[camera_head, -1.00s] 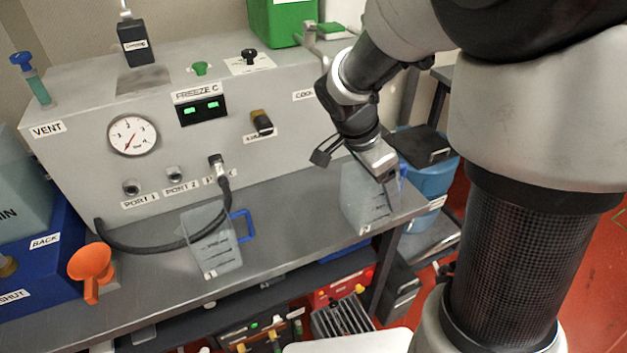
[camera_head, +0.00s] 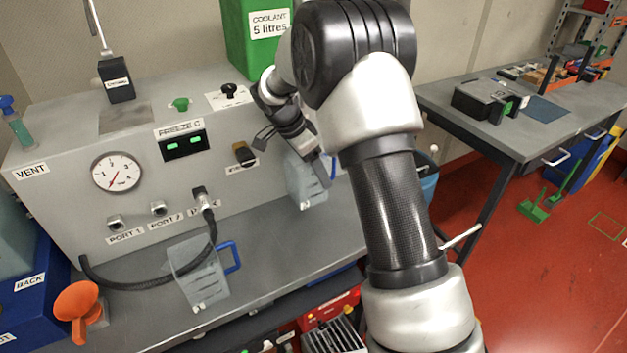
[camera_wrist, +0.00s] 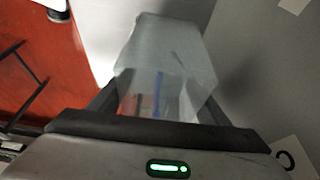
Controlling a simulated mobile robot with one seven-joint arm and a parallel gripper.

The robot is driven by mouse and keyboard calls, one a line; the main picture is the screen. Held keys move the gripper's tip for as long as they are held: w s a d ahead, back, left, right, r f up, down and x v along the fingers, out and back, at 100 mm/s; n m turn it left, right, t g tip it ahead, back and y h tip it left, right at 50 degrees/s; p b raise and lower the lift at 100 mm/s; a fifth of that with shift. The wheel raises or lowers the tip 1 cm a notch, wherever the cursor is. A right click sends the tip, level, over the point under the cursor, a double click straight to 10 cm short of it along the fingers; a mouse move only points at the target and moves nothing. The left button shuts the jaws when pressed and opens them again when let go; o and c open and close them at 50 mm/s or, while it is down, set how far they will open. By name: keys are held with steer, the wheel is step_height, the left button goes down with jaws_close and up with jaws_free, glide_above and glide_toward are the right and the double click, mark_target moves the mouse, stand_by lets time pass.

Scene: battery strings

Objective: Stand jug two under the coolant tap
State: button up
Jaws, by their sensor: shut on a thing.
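My gripper (camera_head: 310,150) is shut on a translucent jug (camera_head: 303,185) with a blue handle, in front of the right part of the grey machine. I cannot tell whether its base touches the bench. In the wrist view the jug (camera_wrist: 165,55) fills the space between the fingers. A second translucent jug (camera_head: 200,275) with a blue handle stands on the bench, by the black hose. No number is readable on either jug. A green coolant container (camera_head: 250,40) stands on the machine. My arm hides the area below and right of it, and I cannot make out the tap.
The grey machine (camera_head: 70,135) carries a gauge, ports and a black hose (camera_head: 150,283). An orange funnel (camera_head: 78,303) is at the front left. The bench (camera_head: 265,235) is clear between the jugs. Another table (camera_head: 450,105) with a black case stands right.

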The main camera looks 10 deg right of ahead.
step_height(320, 180, down, 4)
steer(key=shift+f, duration=0.15)
steer(key=shift+w+f+p, duration=0.15)
steer(key=shift+f+p, duration=0.15)
steer(key=shift+f+b, duration=0.2)
steer(key=shift+b, duration=0.1)
steer(key=o, duration=1.1)
steer(key=shift+r, duration=0.15)
steer(key=shift+a+r+p, duration=0.1)
steer(key=shift+r+p, duration=0.15)
steer(key=shift+p, duration=0.15)
steer(key=p+v, duration=0.3)
steer(key=v, duration=0.8)
steer(key=shift+a+r, duration=0.2)
steer(key=shift+r, duration=0.05)
